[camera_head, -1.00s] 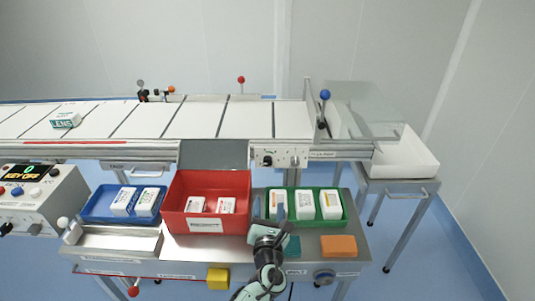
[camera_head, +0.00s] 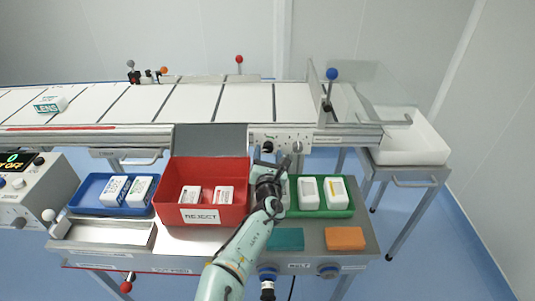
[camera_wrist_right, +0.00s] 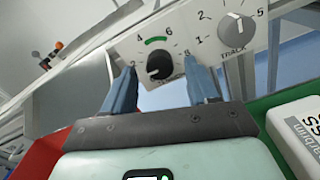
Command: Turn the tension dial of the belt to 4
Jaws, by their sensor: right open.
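The belt's control panel (camera_head: 280,138) is on the front rail of the conveyor. Its tension dial is a black knob (camera_wrist_right: 160,65) with a green arc near the 4; it also shows in the head view (camera_head: 267,147). I cannot read its pointer clearly. My right gripper (camera_head: 270,158) is open in front of the panel. In the right wrist view its two blue fingers (camera_wrist_right: 162,80) stand on either side of the black knob, apart from it in the picture; the depth gap is unclear. My left gripper is out of view.
A grey TRACK knob (camera_wrist_right: 235,27) sits right of the dial. Below are a red REJECT bin (camera_head: 178,212), a green tray (camera_head: 320,213) with white boxes and a blue tray (camera_head: 87,203). A white LENS box (camera_head: 50,105) lies on the belt (camera_head: 190,100).

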